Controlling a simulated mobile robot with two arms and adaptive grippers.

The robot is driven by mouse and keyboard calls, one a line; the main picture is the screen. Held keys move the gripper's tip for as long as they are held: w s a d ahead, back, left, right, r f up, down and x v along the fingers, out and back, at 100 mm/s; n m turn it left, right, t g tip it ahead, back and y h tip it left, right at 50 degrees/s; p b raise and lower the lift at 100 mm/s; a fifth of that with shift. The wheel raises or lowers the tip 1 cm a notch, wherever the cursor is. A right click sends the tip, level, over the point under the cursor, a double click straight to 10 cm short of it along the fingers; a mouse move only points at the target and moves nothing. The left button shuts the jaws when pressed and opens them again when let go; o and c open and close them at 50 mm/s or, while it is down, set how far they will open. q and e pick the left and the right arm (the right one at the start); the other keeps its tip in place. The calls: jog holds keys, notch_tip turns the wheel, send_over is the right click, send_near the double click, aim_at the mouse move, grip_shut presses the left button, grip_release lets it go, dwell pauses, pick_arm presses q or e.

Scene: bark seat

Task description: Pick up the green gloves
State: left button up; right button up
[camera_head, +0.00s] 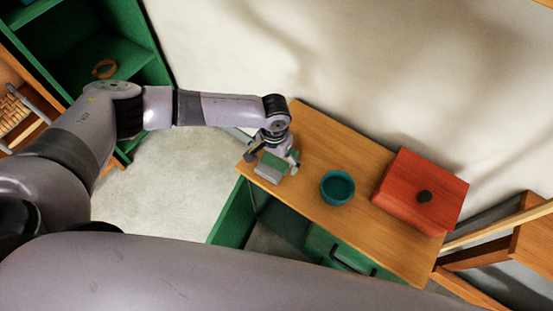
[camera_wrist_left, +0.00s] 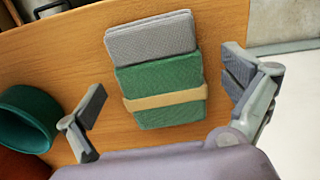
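The green gloves (camera_wrist_left: 170,74) lie folded flat on the wooden tabletop (camera_wrist_left: 60,60). They have a grey section at one end and a tan band around the green part. In the head view the gloves (camera_head: 271,167) are near the left end of the tabletop, partly hidden by my gripper. My left gripper (camera_wrist_left: 165,95) is open, with one finger on each side of the gloves and a gap to both. It also shows from above in the head view (camera_head: 272,158). My right gripper is in neither view.
A teal bowl (camera_head: 337,187) stands on the tabletop to the right of the gloves. A green shelf (camera_head: 95,50) stands at upper left. Wooden chair parts (camera_head: 520,230) are at far right.

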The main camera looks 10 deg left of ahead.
aim_at(275, 161)
pick_arm(q)
jog(key=c, duration=1.2)
jog(key=shift+r, duration=0.15)
notch_tip(275, 161, up, 20)
jog(key=p, duration=0.2)
jog(key=s+a+r+n+p, duration=0.1)
jog(key=s+a+r+n, duration=0.1)
jog(key=s+a+r, duration=0.2)
jog(key=s+a+r+n+p, duration=0.1)
jog(key=s+a+r+n, duration=0.1)
jog(key=s+a+r, duration=0.3)
jog(key=shift+s+r, duration=0.15)
jog(key=shift+r, duration=0.05)
